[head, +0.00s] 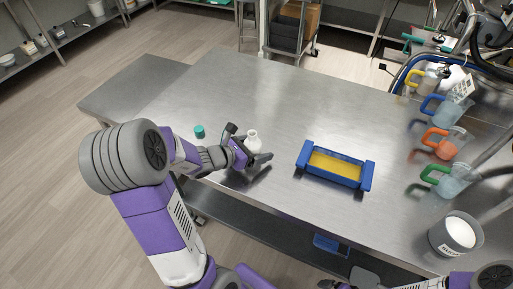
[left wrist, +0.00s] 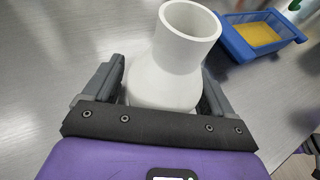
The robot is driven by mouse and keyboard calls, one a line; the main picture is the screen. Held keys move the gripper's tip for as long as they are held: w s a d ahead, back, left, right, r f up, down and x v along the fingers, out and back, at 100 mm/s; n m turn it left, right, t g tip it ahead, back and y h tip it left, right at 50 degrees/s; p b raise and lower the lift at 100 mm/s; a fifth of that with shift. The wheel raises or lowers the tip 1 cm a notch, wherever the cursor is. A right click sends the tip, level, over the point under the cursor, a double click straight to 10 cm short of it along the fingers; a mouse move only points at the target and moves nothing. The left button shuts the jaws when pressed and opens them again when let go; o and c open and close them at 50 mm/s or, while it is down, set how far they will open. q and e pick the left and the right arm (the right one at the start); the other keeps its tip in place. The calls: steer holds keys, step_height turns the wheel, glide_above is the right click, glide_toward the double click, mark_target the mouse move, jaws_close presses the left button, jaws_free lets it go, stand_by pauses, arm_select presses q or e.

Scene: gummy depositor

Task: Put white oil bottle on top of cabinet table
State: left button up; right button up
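The white bottle (head: 253,142) is upright at the near left part of the metal table (head: 240,90). In the left wrist view the white bottle (left wrist: 165,75) shows its open round mouth and wide shoulder. My left gripper (head: 250,146) reaches around it, one finger on each side. The fingers look spread, and in the left wrist view the left gripper (left wrist: 163,88) has little space beside the bottle. The bottle's base is hidden by the gripper. Of my right arm only a part shows at the bottom right edge, and its fingers cannot be made out clearly.
A blue tray (head: 301,173) with yellow content stands right of the bottle. A teal cap (head: 199,131) lies left of it. Several jugs with coloured handles (head: 445,143) and a white-filled tub (head: 455,248) line the right side. A lower grey surface (head: 120,88) adjoins at left. The table's middle is clear.

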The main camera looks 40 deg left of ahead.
arm_select(q)
steer(key=shift+r, duration=0.1)
steer(key=shift+r+p, duration=0.2)
steer(key=shift+p, duration=0.1)
steer(key=p+v, duration=0.3)
steer(key=v, duration=0.8)
steer(key=shift+s, duration=0.1)
steer(key=shift+s+a+r, duration=0.1)
steer(key=shift+s, duration=0.25)
